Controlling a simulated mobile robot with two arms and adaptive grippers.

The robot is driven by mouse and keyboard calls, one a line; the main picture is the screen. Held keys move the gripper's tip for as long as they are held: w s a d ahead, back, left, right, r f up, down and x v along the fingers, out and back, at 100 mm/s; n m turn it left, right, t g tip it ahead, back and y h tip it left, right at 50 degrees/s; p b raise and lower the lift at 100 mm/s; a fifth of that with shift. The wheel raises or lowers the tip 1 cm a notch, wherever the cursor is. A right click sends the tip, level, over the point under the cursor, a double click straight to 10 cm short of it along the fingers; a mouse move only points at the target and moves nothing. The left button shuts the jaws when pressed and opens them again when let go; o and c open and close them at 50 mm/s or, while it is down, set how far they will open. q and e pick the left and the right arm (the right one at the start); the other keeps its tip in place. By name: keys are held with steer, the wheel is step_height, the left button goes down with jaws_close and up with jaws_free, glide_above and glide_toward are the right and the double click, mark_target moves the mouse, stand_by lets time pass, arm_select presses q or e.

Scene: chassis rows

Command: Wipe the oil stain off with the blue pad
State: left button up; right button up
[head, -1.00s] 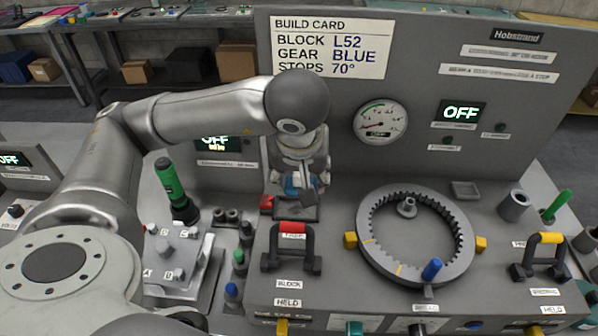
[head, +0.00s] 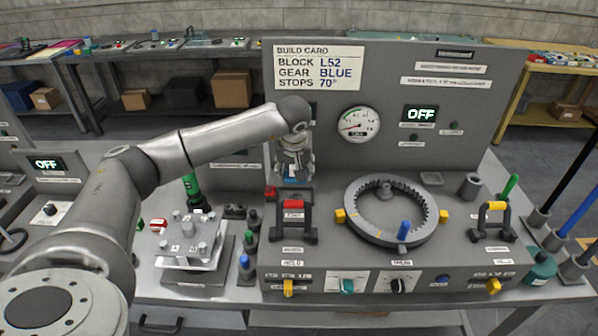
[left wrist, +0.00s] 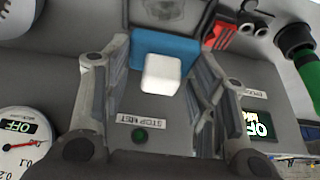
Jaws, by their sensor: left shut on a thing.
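My left gripper (head: 293,172) is over the back left of the grey machine bench, beside the upright panel. In the left wrist view a blue pad (left wrist: 178,50) with a white block-shaped grip (left wrist: 161,74) is between my fingers, which are shut on it. In the head view the gripper hides most of the pad. A dark square recess or tray shows close by it; I cannot tell whether the pad touches it. I cannot make out an oil stain in these views. My right gripper is not in view.
A red-topped handle (head: 293,210) stands just in front of the gripper. To its right is a toothed ring (head: 352,222) with a blue peg (head: 403,229). The panel with the build card (head: 318,69) and gauge (head: 360,125) rises behind. A green-handled tool (head: 191,188) stands at left.

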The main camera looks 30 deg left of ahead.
mark_target(295, 181)
arm_select(q)
steer(key=shift+w+a+f+b, duration=0.1)
steer(key=shift+w+f+b, duration=0.15)
steer(key=shift+f, duration=0.4)
steer(key=shift+f+b, duration=0.35)
steer(key=shift+f, duration=0.05)
step_height(295, 181, down, 2)
steer(key=shift+s+f+b, duration=0.1)
steer(key=shift+f+b, duration=0.1)
steer(key=shift+b, duration=0.6)
steer(key=shift+f+b, duration=0.3)
steer(key=shift+f, duration=0.25)
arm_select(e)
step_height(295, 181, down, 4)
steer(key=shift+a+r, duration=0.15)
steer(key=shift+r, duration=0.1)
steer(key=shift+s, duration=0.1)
arm_select(q)
steer(key=shift+f+b, duration=0.65)
steer(key=shift+f, duration=0.1)
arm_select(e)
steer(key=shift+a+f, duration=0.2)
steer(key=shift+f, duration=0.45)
